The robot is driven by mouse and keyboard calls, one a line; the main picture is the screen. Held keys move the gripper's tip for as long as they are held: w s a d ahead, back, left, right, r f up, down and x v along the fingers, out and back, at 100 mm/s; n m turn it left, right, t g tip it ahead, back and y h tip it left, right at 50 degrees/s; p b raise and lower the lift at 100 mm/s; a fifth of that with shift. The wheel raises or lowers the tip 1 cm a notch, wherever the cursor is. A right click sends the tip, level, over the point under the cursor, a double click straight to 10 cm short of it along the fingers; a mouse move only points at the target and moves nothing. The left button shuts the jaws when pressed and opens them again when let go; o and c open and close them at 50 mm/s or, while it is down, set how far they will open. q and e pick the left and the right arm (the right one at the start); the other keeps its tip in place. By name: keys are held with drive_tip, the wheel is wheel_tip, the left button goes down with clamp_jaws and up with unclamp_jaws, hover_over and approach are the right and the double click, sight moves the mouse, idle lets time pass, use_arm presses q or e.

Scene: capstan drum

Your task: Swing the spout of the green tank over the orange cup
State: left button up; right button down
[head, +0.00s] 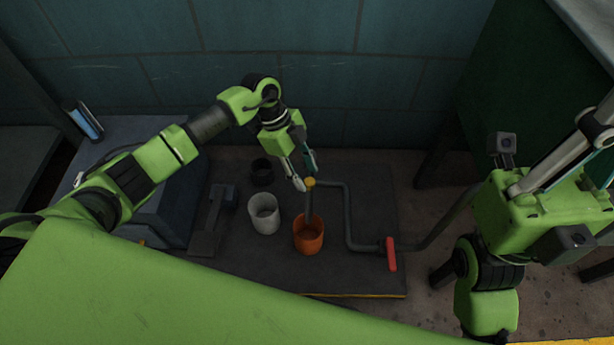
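The orange cup (308,239) stands upright on a dark mat, right of a white cup (264,216). A grey pipe (348,215) runs in from the right to a yellow-topped joint (310,182). From the joint, a short grey spout (309,206) points toward the front, and its end appears over the orange cup's mouth. My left gripper (305,177) is at the yellow joint with its two fingers apart; I cannot tell whether they touch it. My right arm is at the right, but its fingers do not show. I cannot make out the green tank with certainty.
A red valve handle (391,254) sits on the pipe, right of the orange cup. A dark cup (262,171) and a dark grey metal piece (213,221) are on the mat (340,277) to the left. A grey-blue box (172,215) is at the left, and a tiled wall (290,65) stands behind.

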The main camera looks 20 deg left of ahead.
use_arm(q)
drive_tip(key=v, duration=0.9)
drive_tip(key=shift+r, duration=0.35)
